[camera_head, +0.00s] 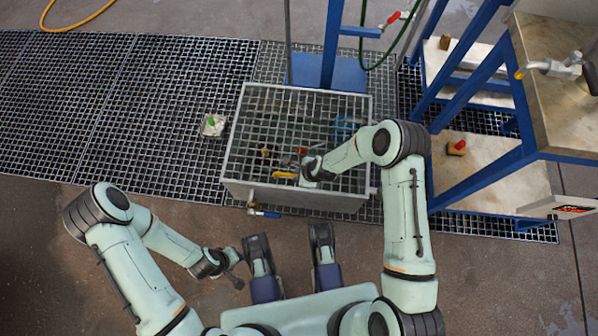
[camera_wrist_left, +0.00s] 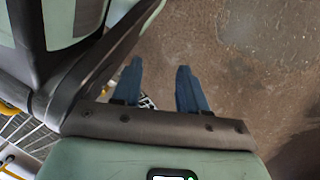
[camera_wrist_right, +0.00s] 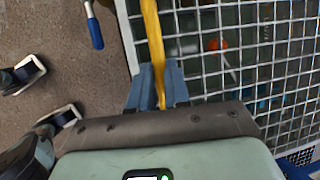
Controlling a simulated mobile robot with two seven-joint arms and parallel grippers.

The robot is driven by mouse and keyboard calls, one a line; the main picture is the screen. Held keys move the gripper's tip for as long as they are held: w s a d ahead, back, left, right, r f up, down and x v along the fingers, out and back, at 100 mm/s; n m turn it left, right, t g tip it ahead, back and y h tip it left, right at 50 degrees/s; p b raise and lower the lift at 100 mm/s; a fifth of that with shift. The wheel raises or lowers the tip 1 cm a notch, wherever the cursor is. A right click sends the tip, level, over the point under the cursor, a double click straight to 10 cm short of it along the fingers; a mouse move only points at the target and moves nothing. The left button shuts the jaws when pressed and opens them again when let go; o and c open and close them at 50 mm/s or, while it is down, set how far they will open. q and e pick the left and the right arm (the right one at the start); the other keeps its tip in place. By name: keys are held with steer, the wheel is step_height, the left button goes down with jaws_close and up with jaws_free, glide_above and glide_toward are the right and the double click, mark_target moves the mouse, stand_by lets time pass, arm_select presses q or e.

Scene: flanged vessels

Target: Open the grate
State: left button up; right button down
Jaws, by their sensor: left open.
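The grate (camera_head: 297,120) is a grey metal mesh lying flat over the top of a grey box (camera_head: 300,199) in the head view. It also fills the right part of the right wrist view (camera_wrist_right: 250,75). A yellow bar-like handle (camera_wrist_right: 152,40) lies over the mesh near the box's edge; it also shows in the head view (camera_head: 285,175). My right gripper (camera_wrist_right: 160,85) has its fingers close on both sides of this handle. My left gripper (camera_wrist_left: 161,82) is open and empty over the brown floor, in front of the box and apart from it.
A blue-handled valve (camera_head: 265,213) sticks out at the box's front. A blue metal frame with a tan table (camera_head: 565,85) stands to the right. A small object with a green top (camera_head: 212,125) sits left of the box. Floor grating (camera_head: 150,100) extends left.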

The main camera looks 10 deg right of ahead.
arm_select(q)
steer(key=w+d+r+t+p, duration=0.1)
steer(key=w+r+t+p, duration=0.25)
steer(key=w+r, duration=0.4)
steer(key=shift+g, duration=0.85)
steer(key=shift+s+a+f+b, duration=0.1)
steer(key=shift+s+f+b, duration=0.25)
steer(key=shift+s+f, duration=0.6)
steer(key=shift+s+a+f+b, duration=0.1)
steer(key=shift+s+f+b, duration=0.2)
steer(key=shift+s+f, duration=0.65)
arm_select(e)
steer(key=w+d+r+g, duration=0.1)
steer(key=w+r, duration=0.3)
steer(key=r, duration=0.4)
steer(key=w+d+r+g, duration=0.1)
steer(key=w+d+r, duration=0.1)
steer(key=w+r, duration=0.2)
steer(key=w+d+r+g+y, duration=0.1)
steer(key=w+r, duration=0.3)
steer(key=r, duration=0.7)
steer(key=shift+d+r+m+g, duration=0.15)
steer(key=shift+r+m+g, duration=0.15)
steer(key=shift+r+m, duration=0.1)
